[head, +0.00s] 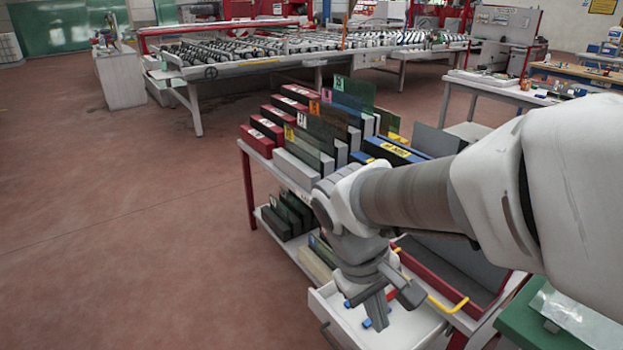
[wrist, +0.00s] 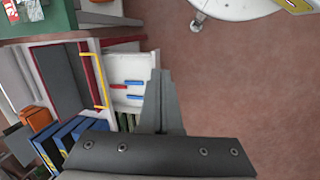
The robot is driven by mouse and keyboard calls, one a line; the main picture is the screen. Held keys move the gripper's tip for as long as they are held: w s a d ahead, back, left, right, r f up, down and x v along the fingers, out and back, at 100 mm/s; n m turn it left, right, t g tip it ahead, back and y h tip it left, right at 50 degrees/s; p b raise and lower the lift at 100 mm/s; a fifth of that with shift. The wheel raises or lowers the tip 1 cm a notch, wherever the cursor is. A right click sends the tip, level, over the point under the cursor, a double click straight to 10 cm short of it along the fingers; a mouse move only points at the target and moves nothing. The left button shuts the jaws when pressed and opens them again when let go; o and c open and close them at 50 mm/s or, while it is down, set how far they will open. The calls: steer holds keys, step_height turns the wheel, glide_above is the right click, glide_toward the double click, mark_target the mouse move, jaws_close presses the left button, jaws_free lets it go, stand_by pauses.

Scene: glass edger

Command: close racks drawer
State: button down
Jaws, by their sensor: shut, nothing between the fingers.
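The white racks drawer (head: 340,326) is pulled out from the rack stand, low in the head view. Its front panel with a grey handle faces the lower left. In the wrist view the open drawer (wrist: 130,66) holds a few blue and red items. My gripper (head: 379,318) is shut and empty, pointing down over the drawer area in the head view. In the wrist view its fingers (wrist: 160,76) overlap the drawer's right edge. I cannot tell whether they touch the drawer. My gripper and arm hide part of the drawer in the head view.
The rack stand (head: 248,190) carries red, grey and blue racks with glass sheets. A yellow bar handle (head: 448,305) sits on a red-edged bin right of the drawer. A green surface (head: 530,325) is at the lower right. The floor (head: 130,230) on the left is clear.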

steer(key=w+a+f+n+t+h+b, duration=0.1)
steer(key=a+f+n+t+h+b, duration=0.25)
steer(key=f+n, duration=0.65)
steer(key=w+a+f+n+t+h+b, duration=0.25)
steer(key=f+h, duration=0.25)
steer(key=f, duration=1.1)
steer(key=w+a+f+n+t+h+b, duration=0.1)
steer(key=a+f+n+t+h+b, duration=0.2)
steer(key=f+n, duration=0.7)
steer(key=w+d+f+m+b, duration=0.1)
steer(key=w+d, duration=0.2)
steer(key=d, duration=0.3)
steer(key=w+d+f+m+b, duration=0.2)
steer(key=w+d, duration=0.1)
steer(key=d, duration=0.3)
steer(key=shift+w+d+h, duration=0.35)
steer(key=shift+w+h, duration=0.05)
steer(key=shift+h, duration=0.05)
steer(key=shift+d, duration=0.1)
glide_above(414, 337)
steer(key=shift+d, duration=0.1)
